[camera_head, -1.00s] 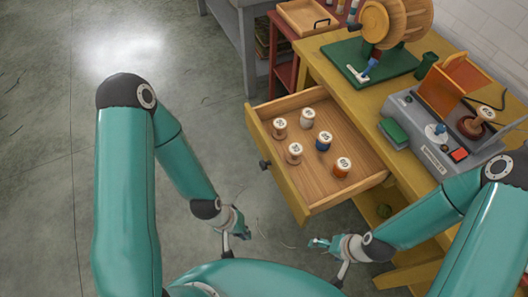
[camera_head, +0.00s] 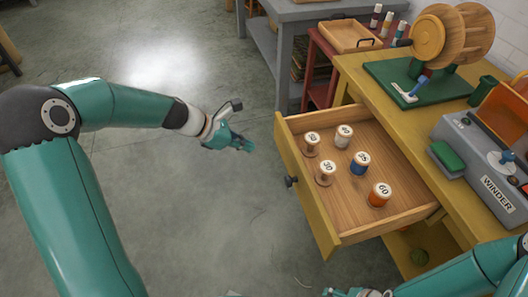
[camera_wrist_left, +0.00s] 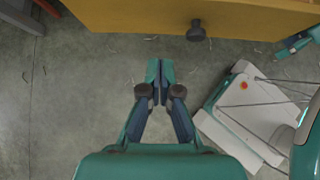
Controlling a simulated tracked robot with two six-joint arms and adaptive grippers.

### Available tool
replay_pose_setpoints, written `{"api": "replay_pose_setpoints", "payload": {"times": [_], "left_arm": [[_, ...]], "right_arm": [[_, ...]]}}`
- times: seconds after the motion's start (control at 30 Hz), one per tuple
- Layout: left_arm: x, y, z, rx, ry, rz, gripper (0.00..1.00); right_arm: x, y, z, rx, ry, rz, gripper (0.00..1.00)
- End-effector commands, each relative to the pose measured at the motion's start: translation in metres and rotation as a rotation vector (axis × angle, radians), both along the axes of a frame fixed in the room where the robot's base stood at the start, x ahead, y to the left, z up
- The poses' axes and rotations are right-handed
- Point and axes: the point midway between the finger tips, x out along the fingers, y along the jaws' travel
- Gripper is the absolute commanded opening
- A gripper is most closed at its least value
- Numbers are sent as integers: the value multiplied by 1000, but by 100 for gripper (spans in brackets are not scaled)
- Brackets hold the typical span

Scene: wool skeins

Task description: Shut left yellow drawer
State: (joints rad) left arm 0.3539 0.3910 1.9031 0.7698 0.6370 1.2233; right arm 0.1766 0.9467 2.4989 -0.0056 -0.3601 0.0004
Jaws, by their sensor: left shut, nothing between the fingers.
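The left yellow drawer (camera_head: 408,217) is pulled well out of the yellow table, with its dark round knob (camera_head: 291,181) on the front panel (camera_head: 310,200). Several numbered spools stand upright in it. My left gripper (camera_head: 245,143) is shut and empty, left of the drawer front and apart from it. In the left wrist view my left gripper (camera_wrist_left: 153,70) points toward the drawer front (camera_wrist_left: 130,14); the knob (camera_wrist_left: 196,31) is ahead and to the right. My right gripper (camera_head: 332,293) is at the bottom edge of the head view, partly cut off.
A red stand and grey bench are behind. The floor left of the drawer is clear.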

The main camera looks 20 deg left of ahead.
Motion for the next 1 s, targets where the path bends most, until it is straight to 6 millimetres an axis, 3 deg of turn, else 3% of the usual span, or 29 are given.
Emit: {"api": "replay_pose_setpoints", "payload": {"times": [0.5, 0.73, 1.0], "left_arm": [[40, -53, -69, 1, 4, -5, 0], [60, -77, -65, 2, 1, -5, 0], [66, -84, -66, 2, 0, -3, 0]], "right_arm": [[0, 0, -19, 0, 0, 0, 86], [0, 0, -14, 0, 0, 0, 86], [0, 0, -13, 0, 0, 0, 86]]}}
